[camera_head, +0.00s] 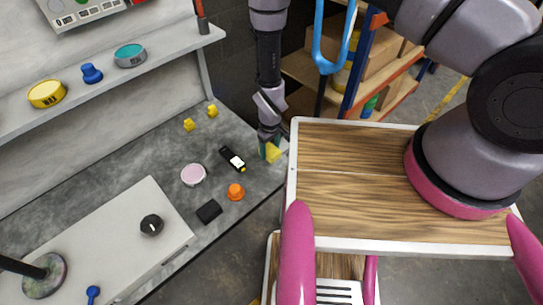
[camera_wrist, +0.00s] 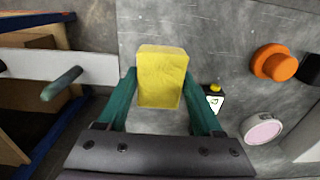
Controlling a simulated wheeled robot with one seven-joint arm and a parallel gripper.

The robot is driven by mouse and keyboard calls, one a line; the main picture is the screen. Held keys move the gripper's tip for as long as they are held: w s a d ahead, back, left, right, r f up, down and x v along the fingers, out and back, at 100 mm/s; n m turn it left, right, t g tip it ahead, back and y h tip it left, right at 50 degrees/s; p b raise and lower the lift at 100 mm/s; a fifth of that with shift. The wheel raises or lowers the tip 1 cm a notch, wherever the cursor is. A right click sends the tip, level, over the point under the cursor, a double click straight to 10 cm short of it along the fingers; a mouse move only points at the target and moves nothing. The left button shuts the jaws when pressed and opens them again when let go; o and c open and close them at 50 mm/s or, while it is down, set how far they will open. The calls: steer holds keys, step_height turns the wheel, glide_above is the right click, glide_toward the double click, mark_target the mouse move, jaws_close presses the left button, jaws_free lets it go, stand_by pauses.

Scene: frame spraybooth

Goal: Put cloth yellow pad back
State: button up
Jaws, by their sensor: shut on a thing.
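A yellow block-shaped pad (camera_wrist: 161,77) is between the green fingers of my gripper (camera_wrist: 160,100) in the wrist view, and the fingers are shut on it. In the head view the pad (camera_head: 272,153) shows at my gripper (camera_head: 269,148), at the right edge of the grey bench. I cannot tell whether the pad touches the bench top. Two small yellow pieces, one (camera_head: 189,125) and another (camera_head: 212,110), lie farther back on the bench. I cannot tell which thing is the cloth.
On the grey bench (camera_head: 150,160) are a black device (camera_head: 232,159), a pink-white disc (camera_head: 193,175), an orange knob (camera_head: 236,192) and a black block (camera_head: 209,212). A shelf (camera_head: 170,50) above holds a yellow tin (camera_head: 46,94), blue knob (camera_head: 92,74) and teal tin (camera_head: 130,55).

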mark_target(270, 157)
steer(key=shift+f, duration=2.25)
steer(key=o, duration=1.2)
steer(key=shift+f, duration=0.1)
step_height(270, 157, up, 12)
steer(key=shift+s+r, duration=0.1)
